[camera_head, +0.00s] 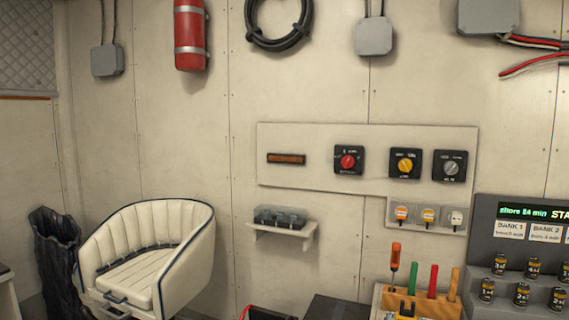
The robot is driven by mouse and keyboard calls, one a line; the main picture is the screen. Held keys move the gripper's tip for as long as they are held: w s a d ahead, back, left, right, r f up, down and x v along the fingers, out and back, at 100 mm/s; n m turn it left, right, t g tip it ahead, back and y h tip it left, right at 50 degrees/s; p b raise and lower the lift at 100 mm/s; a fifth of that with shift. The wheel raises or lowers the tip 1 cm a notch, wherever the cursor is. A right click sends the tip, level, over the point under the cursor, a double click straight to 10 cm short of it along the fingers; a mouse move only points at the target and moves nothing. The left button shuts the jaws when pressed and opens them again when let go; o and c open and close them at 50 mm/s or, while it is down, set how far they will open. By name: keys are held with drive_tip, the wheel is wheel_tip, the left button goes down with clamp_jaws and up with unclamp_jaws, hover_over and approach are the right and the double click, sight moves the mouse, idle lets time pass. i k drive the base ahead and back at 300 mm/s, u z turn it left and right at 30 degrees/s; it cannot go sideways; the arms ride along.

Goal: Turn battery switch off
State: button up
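A light wall panel (315,174) carries three black square rotary switches in its middle and right part. The left one has a red knob (348,161), the middle one a yellow knob (405,165), and the right one a grey knob (450,168). Their labels are too small to read, so I cannot tell for certain which is the battery switch or how each knob is set. My gripper is not in view.
Below the panel are outlets (428,215) and a small shelf (283,231). A wooden tool holder (417,303) with upright handles and a grey battery station (485,235) stand at lower right. A white chair (150,255) stands left; a red extinguisher (190,35) hangs above.

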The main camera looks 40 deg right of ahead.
sight(347, 161)
drive_tip(key=z, duration=0.5)
drive_tip(key=i, duration=0.9)
drive_tip(key=z, duration=1.1)
drive_tip(key=i, duration=0.4)
drive_tip(key=z, duration=0.35)
